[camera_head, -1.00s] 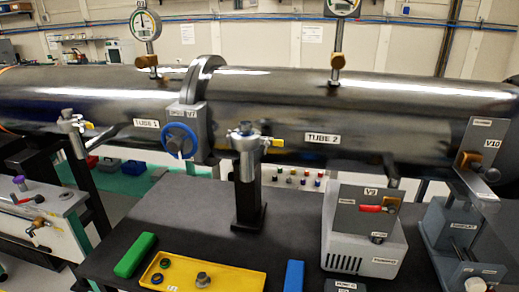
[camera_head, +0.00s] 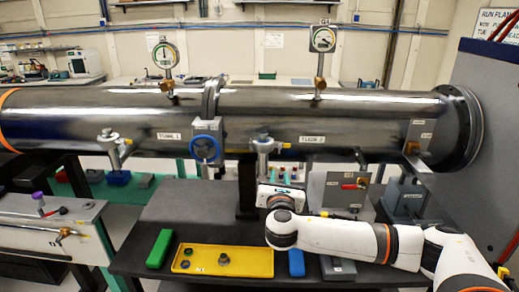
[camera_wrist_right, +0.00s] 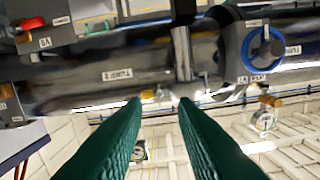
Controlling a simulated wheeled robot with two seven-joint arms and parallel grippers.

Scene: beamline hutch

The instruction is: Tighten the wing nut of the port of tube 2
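Tube 2 (camera_head: 370,135) is a dark shiny horizontal pipe with a white label, right of the flange. Its port (camera_head: 264,146) is a silver fitting with a small yellow lever, in front of the tube. In the right wrist view, which looks upside down, the port (camera_wrist_right: 182,55) stands just beyond my fingertips. The wing nut is too small to make out. My right gripper (camera_head: 268,190) is in front of and below the port; its fingers are hard to see there. In the wrist view its green fingers (camera_wrist_right: 160,101) are apart with nothing between them. My left gripper is not in view.
Tube 1's port (camera_head: 112,146) and the blue handwheel (camera_head: 206,149) are to the left. A yellow tray (camera_head: 222,260), a green block (camera_head: 160,248) and a blue block (camera_head: 296,262) lie on the dark table. A valve box (camera_head: 345,192) stands right of the gripper. Gauges rise above the tubes.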

